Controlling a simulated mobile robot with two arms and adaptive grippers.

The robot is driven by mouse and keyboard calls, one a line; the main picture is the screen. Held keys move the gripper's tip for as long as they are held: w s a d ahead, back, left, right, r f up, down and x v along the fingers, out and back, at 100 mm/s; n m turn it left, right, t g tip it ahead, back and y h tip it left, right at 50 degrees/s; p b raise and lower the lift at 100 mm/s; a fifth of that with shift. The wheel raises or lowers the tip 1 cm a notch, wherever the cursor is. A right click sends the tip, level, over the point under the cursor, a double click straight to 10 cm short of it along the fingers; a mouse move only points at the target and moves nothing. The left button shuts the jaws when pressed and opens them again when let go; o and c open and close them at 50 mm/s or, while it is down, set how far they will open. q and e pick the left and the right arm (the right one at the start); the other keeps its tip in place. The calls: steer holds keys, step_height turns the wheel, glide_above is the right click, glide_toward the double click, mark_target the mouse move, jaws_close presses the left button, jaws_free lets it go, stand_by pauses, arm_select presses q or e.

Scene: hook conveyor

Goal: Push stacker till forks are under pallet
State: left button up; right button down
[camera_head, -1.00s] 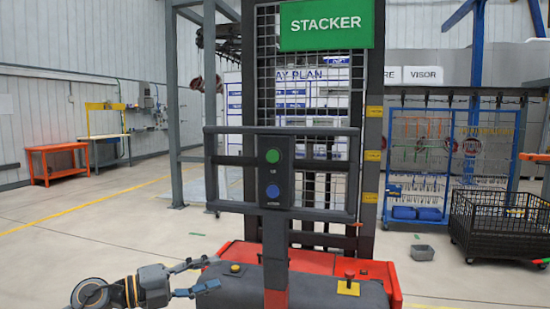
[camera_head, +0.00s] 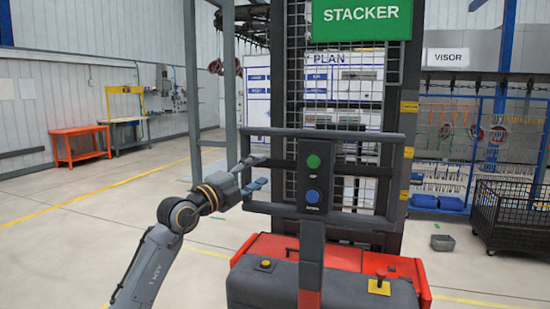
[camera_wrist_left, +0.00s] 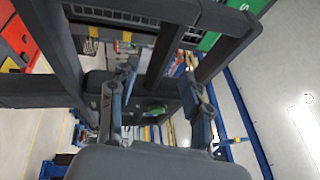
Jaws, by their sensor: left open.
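The stacker (camera_head: 340,254) stands in front of me, with a red base, a dark mast and a green STACKER sign (camera_head: 361,20). Its dark handle frame (camera_head: 350,134) carries a control box (camera_head: 314,180) with a green and a blue button. My left gripper (camera_head: 264,172) is open at the left upright of this frame. In the left wrist view, my open left gripper (camera_wrist_left: 163,76) has its fingers apart, with dark frame bars (camera_wrist_left: 168,52) close ahead; contact cannot be told. The forks and pallet are not visible. My right gripper is not in view.
A black mesh cart (camera_head: 512,215) and a small grey bin (camera_head: 442,242) are at the right. A blue rack (camera_head: 470,150) stands behind them. An orange table (camera_head: 80,145) is at the far left. The floor (camera_head: 70,245) at the left is clear.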

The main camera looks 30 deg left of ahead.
mark_target(269, 165)
arm_select(q)
steer(key=p+x, duration=0.1)
steer(key=x, duration=0.4)
steer(key=shift+s+r, duration=0.1)
steer(key=shift+x, duration=0.75)
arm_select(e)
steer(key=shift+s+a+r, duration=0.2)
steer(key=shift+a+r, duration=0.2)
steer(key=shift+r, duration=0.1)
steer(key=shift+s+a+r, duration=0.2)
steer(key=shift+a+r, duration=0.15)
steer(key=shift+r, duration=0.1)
arm_select(q)
steer(key=shift+c, duration=0.2)
jaws_close()
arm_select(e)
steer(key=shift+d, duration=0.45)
